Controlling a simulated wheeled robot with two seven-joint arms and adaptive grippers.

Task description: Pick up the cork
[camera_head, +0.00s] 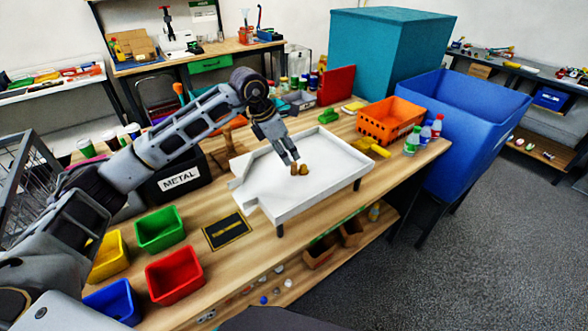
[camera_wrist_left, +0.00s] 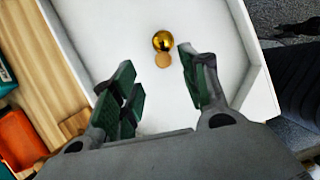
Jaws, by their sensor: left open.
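The cork (camera_wrist_left: 163,60) is a small tan round piece lying on the white tray (camera_wrist_left: 215,25). In the head view the cork (camera_head: 294,169) is a small brownish shape just under my left gripper (camera_head: 290,160). A shiny gold ball (camera_wrist_left: 162,41) sits right beside the cork, seemingly touching it; in the head view the ball (camera_head: 304,170) is on its right. My left gripper (camera_wrist_left: 155,85) is open, with green-padded fingers pointing down at the tray. The cork shows in the gap just past the fingertips, not held. My right gripper is not in view.
The tray has a raised rim and is otherwise bare. An orange crate (camera_head: 390,120), bottles (camera_head: 425,133) and a yellow item (camera_head: 372,147) stand behind it. A black METAL bin (camera_head: 180,182) and coloured bins (camera_head: 175,275) are to the left.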

